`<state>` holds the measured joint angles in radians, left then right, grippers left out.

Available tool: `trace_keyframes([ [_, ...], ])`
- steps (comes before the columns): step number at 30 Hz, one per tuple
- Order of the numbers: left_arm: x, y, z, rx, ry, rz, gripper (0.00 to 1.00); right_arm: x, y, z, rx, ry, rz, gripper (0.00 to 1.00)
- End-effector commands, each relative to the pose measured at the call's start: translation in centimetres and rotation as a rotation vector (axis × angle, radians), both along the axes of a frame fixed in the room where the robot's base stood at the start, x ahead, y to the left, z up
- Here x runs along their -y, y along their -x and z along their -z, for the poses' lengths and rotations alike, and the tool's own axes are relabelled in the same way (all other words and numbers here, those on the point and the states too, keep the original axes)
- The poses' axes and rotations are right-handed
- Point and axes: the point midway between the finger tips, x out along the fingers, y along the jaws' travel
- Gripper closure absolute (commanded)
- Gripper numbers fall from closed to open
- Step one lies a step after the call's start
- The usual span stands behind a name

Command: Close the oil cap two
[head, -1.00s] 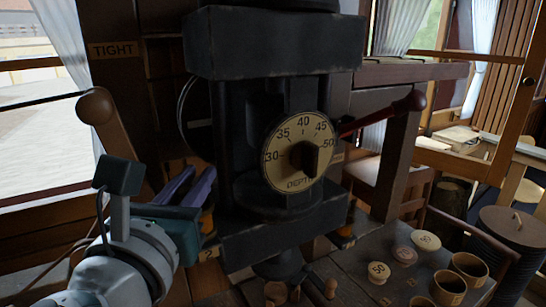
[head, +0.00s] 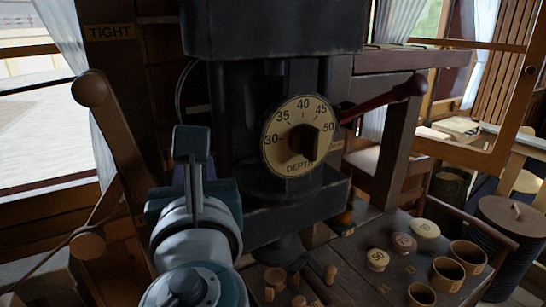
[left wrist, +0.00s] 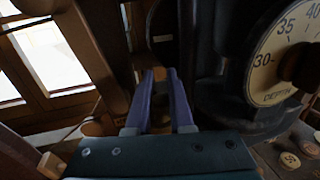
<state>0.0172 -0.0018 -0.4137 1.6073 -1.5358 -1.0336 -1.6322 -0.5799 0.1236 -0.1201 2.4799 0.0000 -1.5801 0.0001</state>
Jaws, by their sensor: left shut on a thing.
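In the left wrist view, the two purple fingers of my left gripper (left wrist: 160,84) point away from the camera, shut on a small orange-brown piece (left wrist: 160,73) at their tips. It looks like the oil cap two, but its shape and whether it is seated are mostly hidden. In the head view my left wrist and gripper body stand in front of the black press (head: 270,35), left of its dial, and hide the fingertips and the cap. My right gripper is not in view.
The round depth dial (head: 298,137) is close to the right of my left gripper. A wooden lever (head: 118,150) stands at left, and a red-knobbed lever (head: 380,100) sticks out at right. Wooden cups (head: 447,272) and numbered discs (head: 377,260) stand on the bench.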

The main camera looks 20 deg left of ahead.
Motion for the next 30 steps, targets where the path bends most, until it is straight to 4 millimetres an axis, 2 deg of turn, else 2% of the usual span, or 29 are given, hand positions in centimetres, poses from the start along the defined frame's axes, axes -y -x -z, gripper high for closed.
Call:
trace_keyframes([
  [4, -0.03, -0.04, 0.09, -0.002, 0.001, 0.001, 1.0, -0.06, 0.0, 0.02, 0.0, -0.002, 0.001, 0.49],
  [5, -0.03, -0.04, 0.1, -0.002, 0.001, 0.002, 0.79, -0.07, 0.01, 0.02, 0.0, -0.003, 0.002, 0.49],
  [13, -0.02, -0.02, 0.07, -0.001, 0.002, 0.002, 0.49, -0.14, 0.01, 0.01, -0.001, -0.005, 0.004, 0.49],
  [23, 0.01, 0.0, -0.01, -0.001, 0.001, 0.025, 0.49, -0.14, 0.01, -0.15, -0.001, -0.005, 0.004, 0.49],
  [30, -0.11, 0.31, -0.09, -0.003, -0.007, 0.211, 0.49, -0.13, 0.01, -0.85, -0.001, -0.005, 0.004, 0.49],
])
